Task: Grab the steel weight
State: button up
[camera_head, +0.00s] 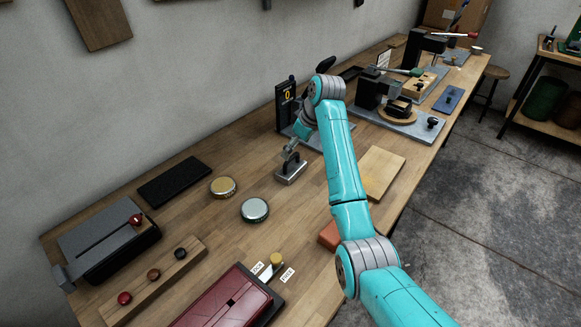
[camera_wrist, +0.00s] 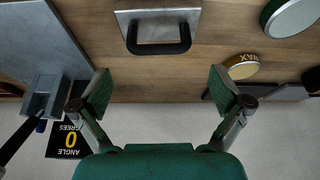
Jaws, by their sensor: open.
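The steel weight (camera_head: 291,174) is a grey metal block with a dark handle on top, standing on the wooden bench in the head view. In the wrist view the steel weight (camera_wrist: 183,18) is at the top centre, its black loop handle facing my gripper. My gripper (camera_wrist: 160,92) is open and empty, with its two green-padded fingers spread wide and the handle between and beyond them. In the head view my gripper (camera_head: 291,149) is just above and behind the weight, partly hidden by its own wrist. I cannot tell whether it touches the handle.
A gold-lidded tin (camera_head: 223,187) and a silver-lidded tin (camera_head: 255,210) sit left of the weight. A black angle gauge (camera_head: 285,104) stands close behind my gripper. A black mat (camera_head: 174,181) lies further left. Bare bench surrounds the weight's front.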

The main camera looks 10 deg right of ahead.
aim_at(293, 157)
jog(key=shift+s+d+x, duration=0.1)
jog(key=shift+x, duration=1.05)
jog(key=shift+s+d+x, duration=0.1)
jog(key=shift+x, duration=1.05)
jog(key=shift+s+d+x, duration=0.1)
jog(key=shift+d+x, duration=0.05)
jog(key=shift+x, duration=1)
jog(key=shift+a+f, duration=0.1)
jog(key=shift+f, duration=0.05)
jog(key=c, duration=1.5)
jog(key=shift+c, duration=0.5)
